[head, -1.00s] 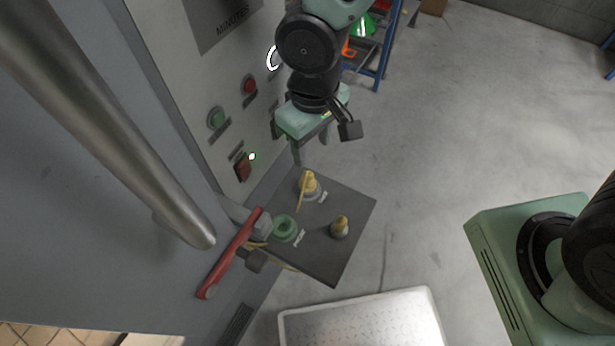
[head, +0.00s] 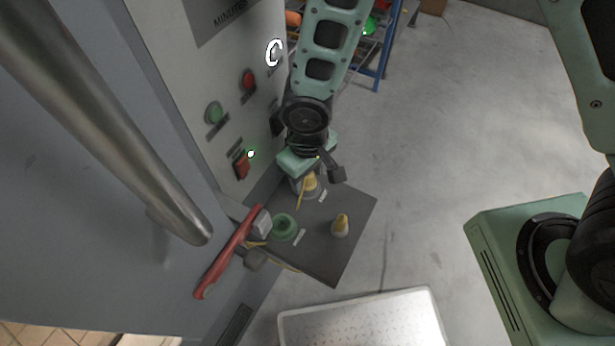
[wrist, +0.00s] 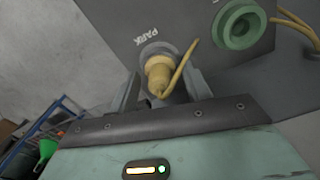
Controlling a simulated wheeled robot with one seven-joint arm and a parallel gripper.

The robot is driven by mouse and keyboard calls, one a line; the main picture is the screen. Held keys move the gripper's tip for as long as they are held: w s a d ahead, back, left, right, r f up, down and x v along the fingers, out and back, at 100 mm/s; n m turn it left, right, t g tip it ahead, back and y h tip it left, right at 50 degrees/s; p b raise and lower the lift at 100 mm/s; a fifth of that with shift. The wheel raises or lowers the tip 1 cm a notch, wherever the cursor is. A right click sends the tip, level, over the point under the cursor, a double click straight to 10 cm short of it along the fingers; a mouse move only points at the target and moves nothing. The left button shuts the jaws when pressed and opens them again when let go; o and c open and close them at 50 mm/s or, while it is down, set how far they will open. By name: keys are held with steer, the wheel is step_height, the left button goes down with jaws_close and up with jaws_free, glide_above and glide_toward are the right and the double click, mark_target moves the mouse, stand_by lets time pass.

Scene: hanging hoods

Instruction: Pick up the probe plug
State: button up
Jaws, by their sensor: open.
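The probe plug (wrist: 159,73) is yellow with a yellow cable and sits at a pale collar beside the label PARK on a dark grey panel. In the head view the plug (head: 310,187) is partly hidden by my gripper. My gripper (wrist: 164,88) is open, with one finger on each side of the plug. Dark gaps show between the fingers and the plug in the wrist view, so it is not gripped. A green ring socket (head: 284,227) is set in the same panel, beside the plug; it also shows in the wrist view (wrist: 240,24).
A second yellow plug-like piece (head: 340,226) stands on the panel (head: 343,262). A red-handled lever (head: 228,255) is at the panel's left. The control wall (head: 190,70) with buttons rises close to my arm. A metal tray (head: 362,322) is below; open floor lies right.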

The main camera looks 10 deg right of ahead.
steer(key=shift+c, duration=0.2)
jaws_close()
steer(key=shift+r, duration=0.1)
